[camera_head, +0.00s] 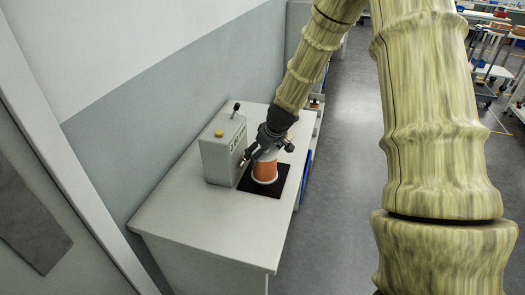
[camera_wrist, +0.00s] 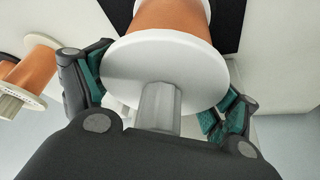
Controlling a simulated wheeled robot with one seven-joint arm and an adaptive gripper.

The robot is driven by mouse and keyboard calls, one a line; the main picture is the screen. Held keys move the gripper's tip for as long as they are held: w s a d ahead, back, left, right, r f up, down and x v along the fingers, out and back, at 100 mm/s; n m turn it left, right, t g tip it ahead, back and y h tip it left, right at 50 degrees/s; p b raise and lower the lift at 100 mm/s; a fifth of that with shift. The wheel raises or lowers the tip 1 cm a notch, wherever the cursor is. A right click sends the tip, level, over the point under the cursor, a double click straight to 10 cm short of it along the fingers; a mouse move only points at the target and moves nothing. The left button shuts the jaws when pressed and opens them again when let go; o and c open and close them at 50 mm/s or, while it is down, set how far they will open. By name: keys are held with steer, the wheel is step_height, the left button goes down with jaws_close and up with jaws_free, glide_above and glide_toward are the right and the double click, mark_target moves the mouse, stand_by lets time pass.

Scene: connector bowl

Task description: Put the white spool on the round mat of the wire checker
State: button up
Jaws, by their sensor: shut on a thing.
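The white spool (camera_head: 265,172), with white flanges and orange wire, is upright over the dark mat (camera_head: 247,185) in front of the wire checker (camera_head: 222,148). My gripper (camera_head: 264,150) is shut on it from above. In the wrist view the spool's white flange (camera_wrist: 165,68) and grey hub stub lie between my gripper's fingers (camera_wrist: 163,100). The dark mat (camera_wrist: 228,22) shows behind it. The mat looks square in the head view; a round part is not visible. Whether the spool touches it I cannot tell.
Another spool (camera_wrist: 30,70) with orange wire is at the left of the wrist view. The wire checker is a grey box with a yellow button and a black lever. The front of the pale table (camera_head: 205,215) is clear. A wall runs along its left.

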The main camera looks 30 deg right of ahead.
steer(key=o, duration=1.7)
steer(key=shift+f, duration=0.1)
steer(key=shift+o, duration=0.2)
steer(key=shift+b+v, duration=0.55)
steer(key=shift+v, duration=5.65)
